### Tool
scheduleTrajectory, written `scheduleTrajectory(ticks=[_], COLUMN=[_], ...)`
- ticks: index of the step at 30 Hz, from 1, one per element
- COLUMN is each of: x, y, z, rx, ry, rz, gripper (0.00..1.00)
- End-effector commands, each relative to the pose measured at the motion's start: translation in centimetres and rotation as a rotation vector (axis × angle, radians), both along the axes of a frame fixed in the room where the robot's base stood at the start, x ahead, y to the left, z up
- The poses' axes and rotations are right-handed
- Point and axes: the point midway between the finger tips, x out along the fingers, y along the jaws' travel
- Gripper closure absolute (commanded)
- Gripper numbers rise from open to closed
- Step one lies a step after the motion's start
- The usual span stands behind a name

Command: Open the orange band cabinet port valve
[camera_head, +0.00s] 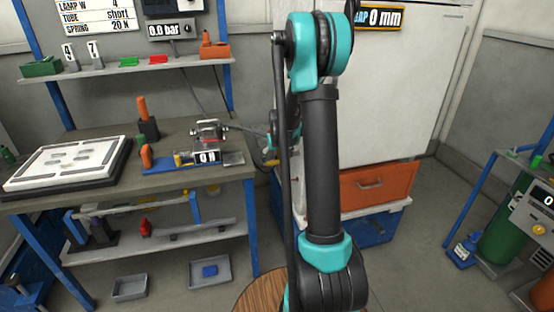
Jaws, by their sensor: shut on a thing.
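The white cabinet (395,95) stands at the back, right of the workbench, with an orange-edged "0 mm" sign (383,17) at its top. My arm stands in front of its left side and hides much of it. My gripper (270,152) is low by the cabinet's left edge, small and partly hidden behind my arm. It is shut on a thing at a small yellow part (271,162). I cannot make out a valve handle or an orange band there, nor how far the valve is turned.
A hose runs from the fixture toward my gripper. An orange drawer (378,185) sits under the cabinet. A green tank (505,232) stands at right.

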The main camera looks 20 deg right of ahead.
Motion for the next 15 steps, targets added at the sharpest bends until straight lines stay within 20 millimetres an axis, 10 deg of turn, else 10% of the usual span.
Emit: scheduleTrajectory(ticks=[15], x=[0.1], y=[0.9], z=[-1.7], rx=[-0.391], ry=[-0.002], rz=[0.005], gripper=[0.69])
